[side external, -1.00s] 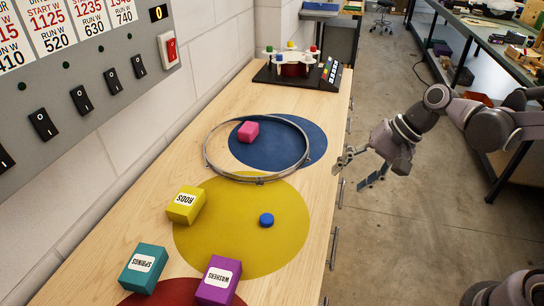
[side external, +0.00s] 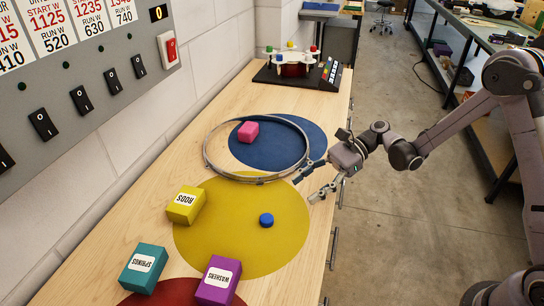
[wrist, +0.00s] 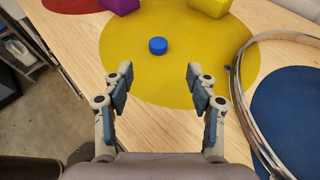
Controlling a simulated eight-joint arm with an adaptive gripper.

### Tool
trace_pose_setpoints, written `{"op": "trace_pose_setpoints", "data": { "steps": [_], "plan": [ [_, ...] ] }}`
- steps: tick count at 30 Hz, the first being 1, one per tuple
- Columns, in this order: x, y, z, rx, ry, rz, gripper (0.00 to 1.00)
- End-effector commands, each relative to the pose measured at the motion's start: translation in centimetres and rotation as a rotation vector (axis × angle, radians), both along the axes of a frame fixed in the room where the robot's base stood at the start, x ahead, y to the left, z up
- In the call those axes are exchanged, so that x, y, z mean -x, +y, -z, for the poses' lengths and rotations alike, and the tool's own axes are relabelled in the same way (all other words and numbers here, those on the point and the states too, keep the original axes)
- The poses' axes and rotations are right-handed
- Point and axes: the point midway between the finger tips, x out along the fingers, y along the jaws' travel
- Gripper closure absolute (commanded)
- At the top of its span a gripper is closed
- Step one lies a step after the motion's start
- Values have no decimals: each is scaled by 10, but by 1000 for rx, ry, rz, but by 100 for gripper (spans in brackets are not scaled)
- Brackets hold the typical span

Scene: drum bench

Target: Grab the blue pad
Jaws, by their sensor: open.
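The blue pad (side external: 266,220) is a small round blue disc. It lies on the large yellow circle (side external: 230,250) on the wooden bench. In the wrist view the blue pad (wrist: 158,45) shows ahead of my gripper (wrist: 158,75), roughly midway between the two fingers. My gripper (side external: 310,185) is open and empty. In the side view it is over the right edge of the bench, behind and to the right of the pad, apart from it.
A metal hoop (side external: 206,160) lies around part of a blue circle (side external: 275,155), with a pink block (side external: 248,132) inside. Yellow (side external: 186,206), teal (side external: 143,268) and purple (side external: 218,280) boxes stand nearer the camera. The bench around the pad is clear.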

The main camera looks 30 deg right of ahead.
Motion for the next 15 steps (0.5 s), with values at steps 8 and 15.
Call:
{"op": "trace_pose_setpoints", "data": {
  "steps": [8,15],
  "plan": [
    [1,36,15,-2,2,-4,42],
    [0,52,22,-1,2,-1,42]
  ]
}}
